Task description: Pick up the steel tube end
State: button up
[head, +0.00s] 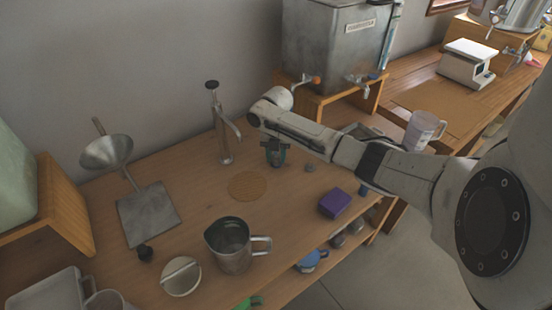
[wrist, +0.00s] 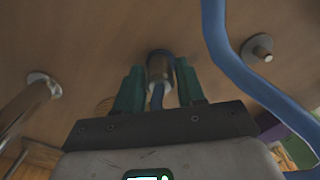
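The steel tube end (wrist: 159,70) is a short grey metal cylinder with a blue hose (wrist: 157,97) at its near end. In the wrist view it sits between the two green fingers of my gripper (wrist: 160,80). The fingers are close together and appear to press on both its sides. In the head view my gripper (head: 276,152) points down just above the table, right of the steel tap column (head: 224,130). The tube end cannot be made out there. Whether it touches the table is unclear.
A round cork mat (head: 247,187), a steel jug (head: 232,247) and a purple box (head: 334,202) stand on the wooden table. A loop of blue hose (wrist: 245,75) and a small metal stub (wrist: 257,47) are right of my gripper. The metal distiller tank (head: 330,50) stands behind.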

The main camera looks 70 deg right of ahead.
grip_shut()
